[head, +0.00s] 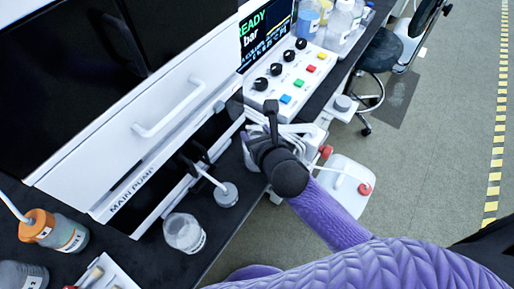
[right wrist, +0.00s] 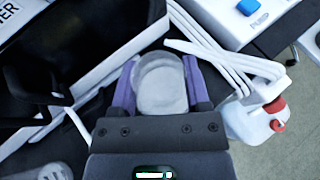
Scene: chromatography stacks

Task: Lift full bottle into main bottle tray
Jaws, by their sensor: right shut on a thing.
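My right gripper (head: 271,118) is above the bench's front edge, by the main pump's right end. In the right wrist view its two purple fingers (right wrist: 162,85) are shut on a round, whitish, translucent bottle (right wrist: 160,78), seen end-on. My gripper hides most of this bottle in the head view, and I cannot tell its fill level. A tray (head: 349,42) with several bottles stands at the top, beyond the button panel; I cannot tell whether it is the main bottle tray. My left gripper is not in view.
A control panel (head: 290,75) with knobs and coloured buttons lies just beyond my gripper, with white tubes beside it. A clear bottle (head: 184,233) and an orange-capped bottle (head: 55,232) stand on the dark bench. A white jug (head: 343,186) with red caps stands on the floor.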

